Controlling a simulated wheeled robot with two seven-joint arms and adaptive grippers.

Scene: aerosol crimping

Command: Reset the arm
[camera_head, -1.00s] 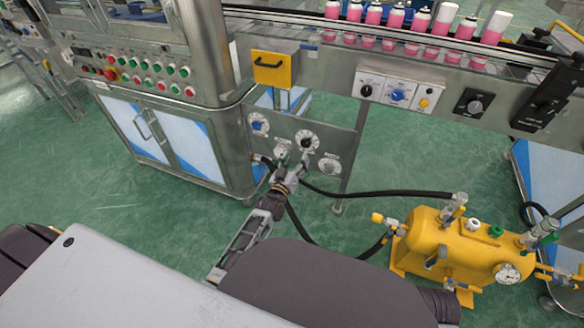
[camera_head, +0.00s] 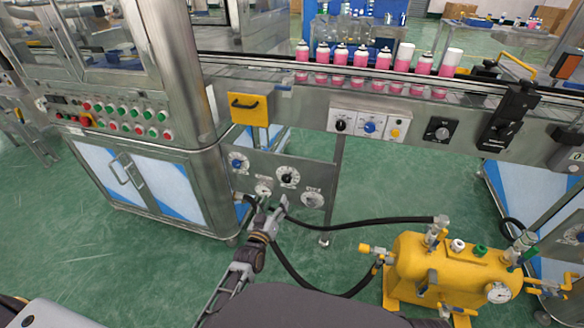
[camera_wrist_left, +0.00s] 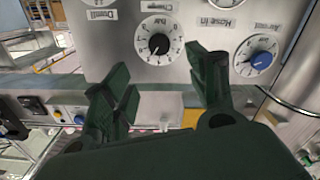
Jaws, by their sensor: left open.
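My left gripper (camera_head: 274,208) is in front of the steel dial panel (camera_head: 270,164) under the conveyor, low and near the black dial (camera_head: 288,177). In the left wrist view the two dark fingers of the left gripper (camera_wrist_left: 162,92) are spread apart with nothing between them. The black dial (camera_wrist_left: 158,45) shows beyond the fingertips, apart from them, and a blue dial (camera_wrist_left: 258,60) is to the right. My right gripper is in neither view.
A yellow tank (camera_head: 455,268) with a gauge and valves stands on the floor to the right. A black hose (camera_head: 360,223) runs from it toward the panel. A steel cabinet (camera_head: 150,180) is at left. Pink cans (camera_head: 340,58) stand on the conveyor above.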

